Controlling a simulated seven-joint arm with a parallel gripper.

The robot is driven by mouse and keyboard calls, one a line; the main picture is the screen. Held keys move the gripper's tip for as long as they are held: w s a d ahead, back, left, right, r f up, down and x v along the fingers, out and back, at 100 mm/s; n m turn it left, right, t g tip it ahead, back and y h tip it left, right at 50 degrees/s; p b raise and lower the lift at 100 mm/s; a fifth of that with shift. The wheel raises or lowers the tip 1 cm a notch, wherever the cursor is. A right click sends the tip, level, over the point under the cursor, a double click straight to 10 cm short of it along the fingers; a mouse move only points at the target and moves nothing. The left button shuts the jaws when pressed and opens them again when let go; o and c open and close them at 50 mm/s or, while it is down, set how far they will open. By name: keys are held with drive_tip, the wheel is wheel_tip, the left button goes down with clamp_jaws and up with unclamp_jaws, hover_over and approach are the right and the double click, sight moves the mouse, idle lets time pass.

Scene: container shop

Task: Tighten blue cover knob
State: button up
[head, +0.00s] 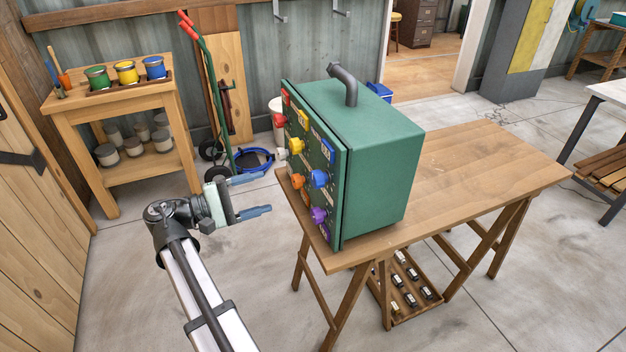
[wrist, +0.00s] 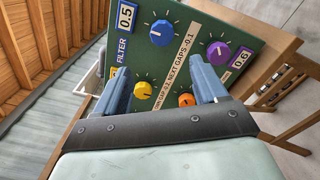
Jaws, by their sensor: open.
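The blue knob (head: 319,178) is on the knob-covered front panel of a green box (head: 385,165), which stands on a wooden table. In the wrist view the blue knob (wrist: 162,33) is near the top, beyond my fingertips, with tick marks around it. My gripper (head: 257,195) is open and empty, left of the panel and apart from it, its fingers pointing at the box. In the wrist view its two blue-grey fingers (wrist: 158,66) are spread, with the yellow knob (wrist: 143,90) and orange knob (wrist: 186,100) showing between them.
A purple knob (wrist: 218,53) is right of the blue one. Red and white knobs also sit on the panel. A printed strip (wrist: 168,66) runs between the knobs. The box stands at the left end of the wooden table (head: 480,170). A paint stand (head: 115,95) is behind left.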

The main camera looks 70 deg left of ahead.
sight(312, 180)
drive_tip(key=shift+n, duration=0.4)
drive_tip(key=w, duration=1.4)
drive_tip(key=shift+d+f, duration=0.1)
drive_tip(key=shift+d, duration=0.05)
drive_tip(key=shift+c, duration=0.4)
drive_tip(key=shift+s, duration=0.1)
drive_tip(key=c, duration=1)
drive_tip(key=shift+o, duration=0.2)
